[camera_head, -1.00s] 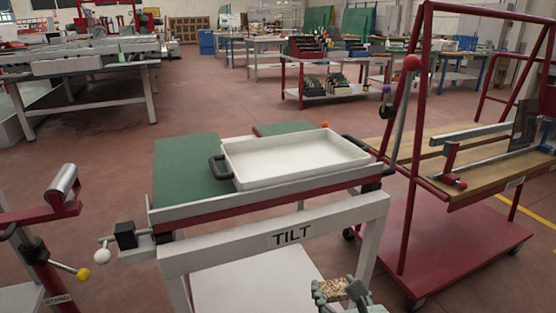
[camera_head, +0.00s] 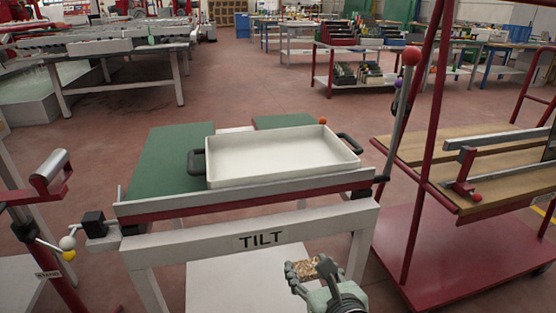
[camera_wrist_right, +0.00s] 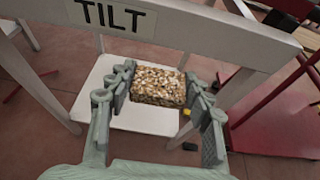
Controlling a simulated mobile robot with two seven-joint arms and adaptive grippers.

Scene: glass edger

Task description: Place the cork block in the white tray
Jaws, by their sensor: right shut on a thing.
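The cork block (camera_head: 307,268) is a speckled brown block held in my right gripper (camera_head: 309,271), low in front of the tilt table's front beam. In the right wrist view the cork block (camera_wrist_right: 158,86) sits between the two fingers of my right gripper (camera_wrist_right: 158,92), which are shut on it. The white tray (camera_head: 282,178) is a shallow empty tray with black handles at both ends. It lies on the green-topped tilt table, higher than and beyond my right gripper. My left gripper is not in view.
The tilt table (camera_head: 165,170) has a raised front rail (camera_head: 250,203) between my right gripper and the tray. A red cart (camera_head: 440,245) with a wooden deck and upright posts stands close on the right. A red stand (camera_head: 45,215) is at the left.

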